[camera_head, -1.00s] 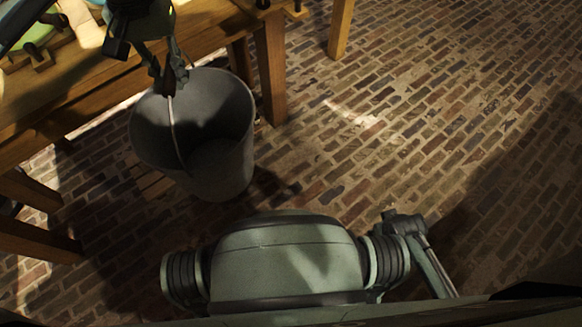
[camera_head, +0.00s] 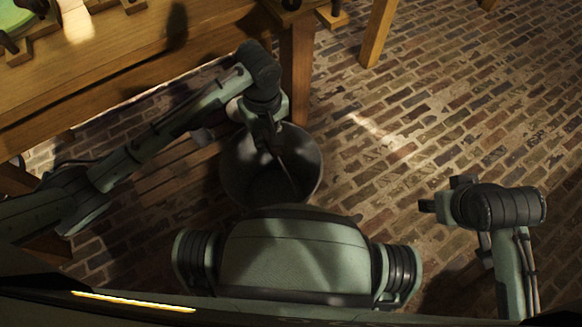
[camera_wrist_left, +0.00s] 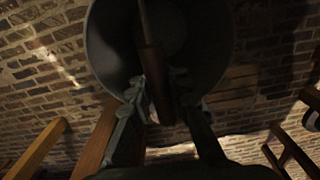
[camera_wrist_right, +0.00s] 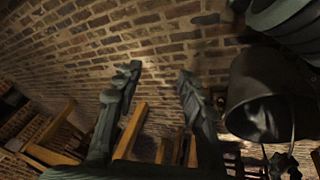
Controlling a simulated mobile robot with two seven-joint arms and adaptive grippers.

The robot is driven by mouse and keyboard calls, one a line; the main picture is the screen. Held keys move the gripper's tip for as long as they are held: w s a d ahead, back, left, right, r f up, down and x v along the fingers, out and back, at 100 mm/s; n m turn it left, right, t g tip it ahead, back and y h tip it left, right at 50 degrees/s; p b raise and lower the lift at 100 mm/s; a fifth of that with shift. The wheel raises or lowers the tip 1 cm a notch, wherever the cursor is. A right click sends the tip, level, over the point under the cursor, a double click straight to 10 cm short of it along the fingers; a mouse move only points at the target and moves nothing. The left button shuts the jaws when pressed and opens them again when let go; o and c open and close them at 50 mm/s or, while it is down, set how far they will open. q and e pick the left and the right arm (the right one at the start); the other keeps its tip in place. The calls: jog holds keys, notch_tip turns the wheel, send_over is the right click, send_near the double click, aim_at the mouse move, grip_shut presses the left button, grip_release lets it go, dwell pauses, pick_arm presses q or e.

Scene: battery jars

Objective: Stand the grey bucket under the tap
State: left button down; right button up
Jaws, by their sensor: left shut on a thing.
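The grey bucket (camera_head: 309,172) hangs or stands upright by the table leg in the head view, partly hidden by my left gripper and my own body. Whether its base touches the floor is hidden. My left gripper (camera_head: 272,148) is over its mouth, shut on the bucket's handle. In the left wrist view the fingers (camera_wrist_left: 158,88) close around the handle grip, with the bucket (camera_wrist_left: 212,42) behind. My right gripper (camera_head: 430,205) is away to the right. In the right wrist view its fingers (camera_wrist_right: 159,78) are apart and empty, with the bucket (camera_wrist_right: 243,80) beyond. No tap is recognizable.
A wooden table (camera_head: 110,60) fills the upper left, and its leg (camera_head: 297,75) stands just behind the bucket. Another wooden leg (camera_head: 378,32) is farther right. The brick floor (camera_head: 440,120) is clear to the right.

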pick_arm(q)
jog(key=w+d+f+b, duration=0.1)
jog(key=w+d+f, duration=0.1)
jog(key=f, duration=0.1)
jog(key=w+d+f+b, duration=0.2)
jog(key=w+d+f, duration=0.1)
jog(key=w+d+f+b, duration=0.1)
jog(key=w+d+f, duration=0.1)
jog(key=d+f, duration=0.1)
jog(key=shift+w+d+f, duration=0.1)
jog(key=shift+w+f, duration=0.3)
jog(key=shift+f, duration=0.3)
pick_arm(e)
jog(key=w+a+r+n+t+y, duration=0.1)
jog(key=w+a+r+t+y, duration=0.5)
jog(key=w+a+r+t, duration=0.5)
jog(key=w+a+r, duration=0.2)
jog(key=w+a, duration=0.1)
jog(key=a, duration=0.1)
jog(key=shift+r+n, duration=0.35)
jog(key=shift+n, duration=0.05)
jog(key=shift+f, duration=0.1)
pick_arm(q)
jog(key=c, duration=1.9)
grip_release()
jog(key=shift+f, duration=0.25)
jog(key=o, duration=0.5)
pick_arm(e)
jog(key=shift+s, duration=0.1)
